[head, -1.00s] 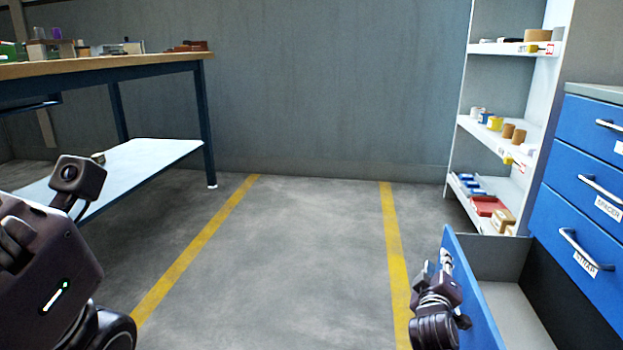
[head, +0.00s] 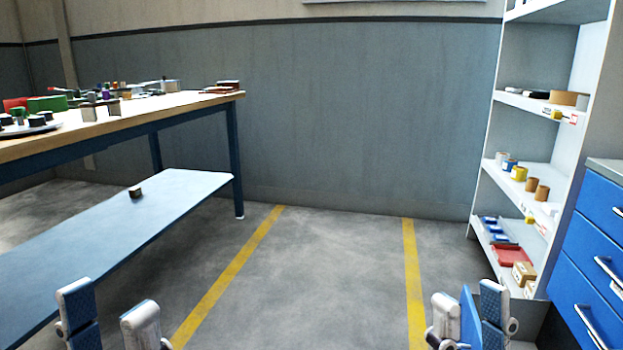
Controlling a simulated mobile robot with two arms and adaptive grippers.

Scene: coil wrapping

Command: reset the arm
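My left gripper (head: 110,320) is at the bottom left, in front of the workbench's lower shelf. Its two fingers stand apart with nothing between them, so it is open. My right gripper (head: 468,325) is at the bottom right. The rest of both arms is below the picture.
A workbench (head: 190,108) with several small items stands at the left, a small dark object (head: 135,191) on its lower shelf (head: 75,235). A white shelf unit (head: 558,115) and a blue drawer cabinet (head: 600,235) stand at the right. The floor (head: 320,265) between yellow lines is clear.

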